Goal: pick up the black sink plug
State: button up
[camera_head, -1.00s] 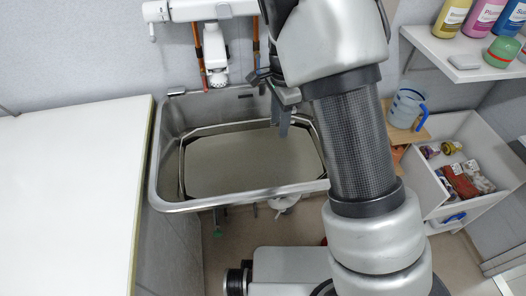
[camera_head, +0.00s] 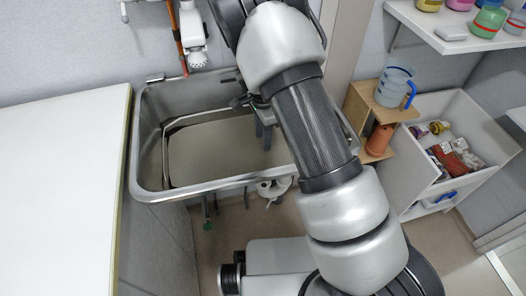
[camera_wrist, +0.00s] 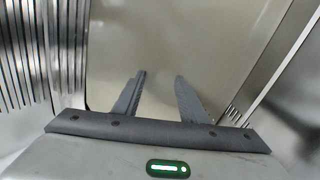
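My gripper (camera_head: 264,134) is over the right part of the metal washtub basin (camera_head: 160,195), with its fingers pointing down. In the wrist view my gripper (camera_wrist: 161,76) is open, with two grey fingers apart and nothing between them. Beyond them is the plain beige-grey basin floor (camera_wrist: 165,35). I cannot make out the black sink plug in either view. My arm hides the basin's right side. A small dark and metallic piece (camera_head: 155,78) is at the back left rim, too small to identify.
A white counter (camera_head: 60,180) adjoins the basin on the left. A white faucet (camera_head: 194,35) hangs behind it. To the right are a wooden stand (camera_head: 365,100) with a blue-handled jug (camera_head: 396,88), a white open drawer unit (camera_head: 420,175), and a bottle shelf (camera_head: 450,38).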

jog(key=f, duration=0.2)
jog(key=f+b, duration=0.1)
jog(key=f, duration=0.1)
jog(key=shift+w+f, duration=0.2)
jog(key=shift+f, duration=0.05)
grip_shut()
